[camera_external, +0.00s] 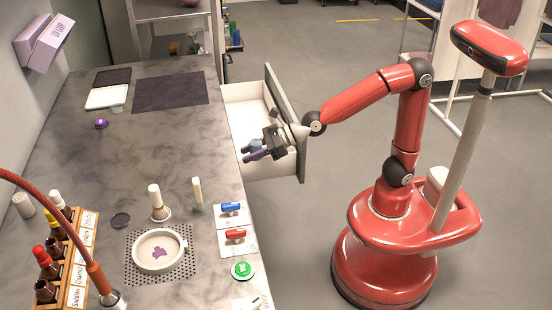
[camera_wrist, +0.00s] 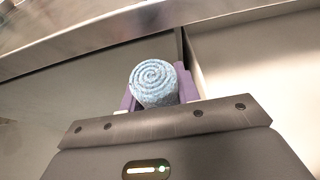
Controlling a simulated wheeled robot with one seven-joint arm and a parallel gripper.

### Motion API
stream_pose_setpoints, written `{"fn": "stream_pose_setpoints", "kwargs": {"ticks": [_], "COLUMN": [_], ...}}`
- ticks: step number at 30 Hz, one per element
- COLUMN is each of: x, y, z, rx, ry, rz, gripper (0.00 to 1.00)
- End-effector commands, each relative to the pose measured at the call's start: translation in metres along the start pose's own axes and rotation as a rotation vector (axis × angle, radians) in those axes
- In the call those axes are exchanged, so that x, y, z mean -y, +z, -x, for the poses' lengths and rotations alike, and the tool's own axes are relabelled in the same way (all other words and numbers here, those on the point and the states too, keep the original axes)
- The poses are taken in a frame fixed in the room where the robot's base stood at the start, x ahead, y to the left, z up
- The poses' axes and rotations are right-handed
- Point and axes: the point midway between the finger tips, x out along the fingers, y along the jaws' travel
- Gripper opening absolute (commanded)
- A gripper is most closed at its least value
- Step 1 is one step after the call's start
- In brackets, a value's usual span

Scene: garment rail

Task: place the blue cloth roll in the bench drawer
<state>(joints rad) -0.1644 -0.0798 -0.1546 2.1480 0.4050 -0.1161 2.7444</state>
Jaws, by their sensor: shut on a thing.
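My gripper (camera_external: 252,152) is shut on the blue cloth roll (camera_wrist: 154,82), whose spiral end faces the wrist camera between the purple fingers. In the external view, a small bluish part of the roll (camera_external: 257,144) shows at the fingers. The bench drawer (camera_external: 291,110) is pulled open from the bench's right side, with a pale interior and a grey-green front. My gripper is near the drawer's near side, close to the bench edge. I cannot tell from these views whether the roll is over the drawer's opening.
The grey bench (camera_external: 160,140) holds a dish (camera_external: 159,250) on a perforated mat, a rack of bottles (camera_external: 65,260), and red (camera_external: 235,234) and blue (camera_external: 230,207) small items near its right edge. A dark mat (camera_external: 171,92) lies toward the back. The floor beyond the drawer is clear.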

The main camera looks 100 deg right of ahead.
Motion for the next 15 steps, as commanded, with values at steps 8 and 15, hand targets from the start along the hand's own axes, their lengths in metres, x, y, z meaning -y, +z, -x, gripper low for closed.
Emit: {"fn": "stream_pose_setpoints", "kwargs": {"ticks": [8, 15], "x": [-0.041, -0.074], "y": [-0.046, -0.113], "z": [-0.027, -0.047], "rx": [-0.008, -0.011], "ry": [0.017, 0.010], "rz": [0.007, 0.005], "gripper": [0.11, 0.11]}}
